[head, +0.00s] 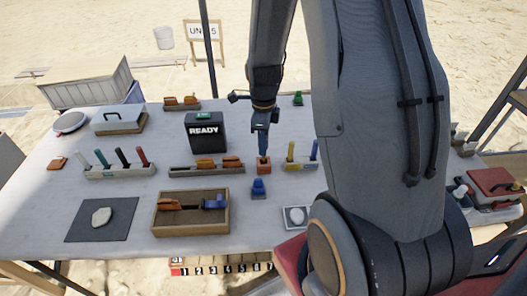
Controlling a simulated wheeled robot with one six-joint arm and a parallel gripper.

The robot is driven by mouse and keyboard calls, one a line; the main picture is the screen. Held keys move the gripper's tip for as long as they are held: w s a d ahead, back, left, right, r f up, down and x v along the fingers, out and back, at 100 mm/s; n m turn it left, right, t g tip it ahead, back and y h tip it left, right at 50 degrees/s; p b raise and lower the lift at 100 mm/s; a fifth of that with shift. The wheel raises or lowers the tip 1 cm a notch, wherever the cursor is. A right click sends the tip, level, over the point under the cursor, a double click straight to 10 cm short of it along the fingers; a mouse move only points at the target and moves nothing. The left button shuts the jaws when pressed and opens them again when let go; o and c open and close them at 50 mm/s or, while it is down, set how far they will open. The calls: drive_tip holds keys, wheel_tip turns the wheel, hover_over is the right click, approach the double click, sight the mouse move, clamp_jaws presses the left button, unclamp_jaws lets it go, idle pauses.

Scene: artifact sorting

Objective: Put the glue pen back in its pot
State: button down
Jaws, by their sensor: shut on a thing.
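My gripper (263,130) points down over the middle right of the white table. It is shut on a slim blue pen, the glue pen (263,146), which hangs roughly upright below the fingers. A small orange pot (263,168) stands right under it on the table. The pen's lower end is at the pot's top. I cannot tell whether the tip is inside the pot or just behind or above it. The fingers are small and partly lost against the dark wrist.
A black READY box (206,133) and a brown tool rack (195,169) stand left of the pot. A rack with yellow and blue pens (300,166) stands close on the right. A blue object (258,189) sits just in front. A wooden tray (164,222) lies front left.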

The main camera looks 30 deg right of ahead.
drive_tip(key=shift+f, duration=1.65)
drive_tip(key=shift+f, duration=0.15)
drive_tip(key=c, duration=1.7)
unclamp_jaws()
drive_tip(key=shift+c, duration=0.2)
